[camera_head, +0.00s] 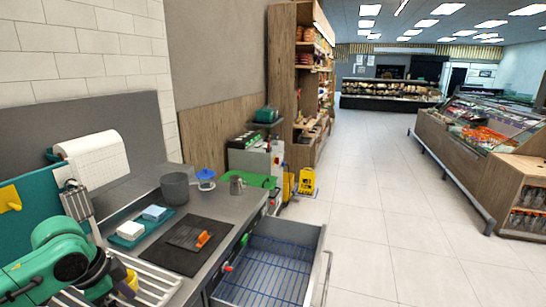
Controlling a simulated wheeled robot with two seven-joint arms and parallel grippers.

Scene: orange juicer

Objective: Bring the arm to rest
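My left arm (62,258), green with dark joints, comes in at the lower left. It is bent in front of the sink area, and its dark end part lies over a metal rack (155,285). I cannot make out the fingers of my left gripper in this view. Nothing of my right arm or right gripper shows.
A steel counter holds a dark mat (178,258) with an orange-handled tool (202,240), a teal tray (150,222) with cloths, and a grey bucket (175,188). An open drawer (272,262) with a blue wire bottom juts into the aisle.

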